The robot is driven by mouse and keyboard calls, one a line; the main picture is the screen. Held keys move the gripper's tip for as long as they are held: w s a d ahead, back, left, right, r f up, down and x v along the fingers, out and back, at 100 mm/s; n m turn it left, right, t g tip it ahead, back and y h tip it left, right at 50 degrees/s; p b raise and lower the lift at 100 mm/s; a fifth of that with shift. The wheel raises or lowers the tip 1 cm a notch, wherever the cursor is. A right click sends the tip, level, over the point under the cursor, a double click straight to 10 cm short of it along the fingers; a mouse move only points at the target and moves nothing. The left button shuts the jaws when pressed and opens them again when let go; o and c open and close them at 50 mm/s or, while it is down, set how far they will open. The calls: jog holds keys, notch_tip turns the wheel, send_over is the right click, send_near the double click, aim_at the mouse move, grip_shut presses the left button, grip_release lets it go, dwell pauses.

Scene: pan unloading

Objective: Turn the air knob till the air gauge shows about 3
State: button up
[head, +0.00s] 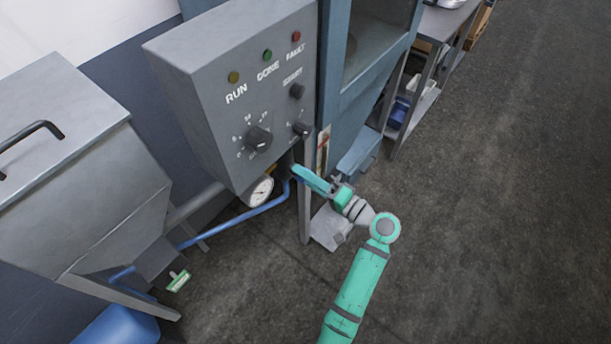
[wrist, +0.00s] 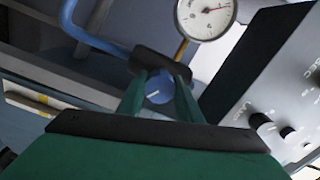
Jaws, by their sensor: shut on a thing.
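The air gauge (head: 261,191) is a round white dial under the control box, beside a blue pipe. It is larger in the wrist view (wrist: 205,14), cut by the top edge. Its red needle points to the right side of the dial; the figure there is too small to read surely. The air knob (wrist: 157,92) is blue with a white mark and shows between my fingers below the gauge. My gripper (wrist: 160,80) is shut on it. In the head view my gripper (head: 299,172) is right of the gauge, and the knob is hidden.
The grey control box (head: 225,95) with lamps and several dark knobs overhangs the gauge. Blue pipe (head: 240,219) runs left from my gripper. A blue machine cabinet (head: 365,95) stands to the right, a grey hopper (head: 80,170) to the left. The floor at right is clear.

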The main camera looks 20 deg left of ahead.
jog(key=shift+s+m, duration=0.1)
jog(key=shift+m, duration=2.1)
jog(key=shift+f, duration=0.1)
jog(key=o, duration=1)
jog(key=shift+o, duration=0.2)
jog(key=shift+d, duration=0.25)
jog(key=v, duration=1)
jog(key=shift+d, duration=0.15)
jog(key=shift+s, duration=0.1)
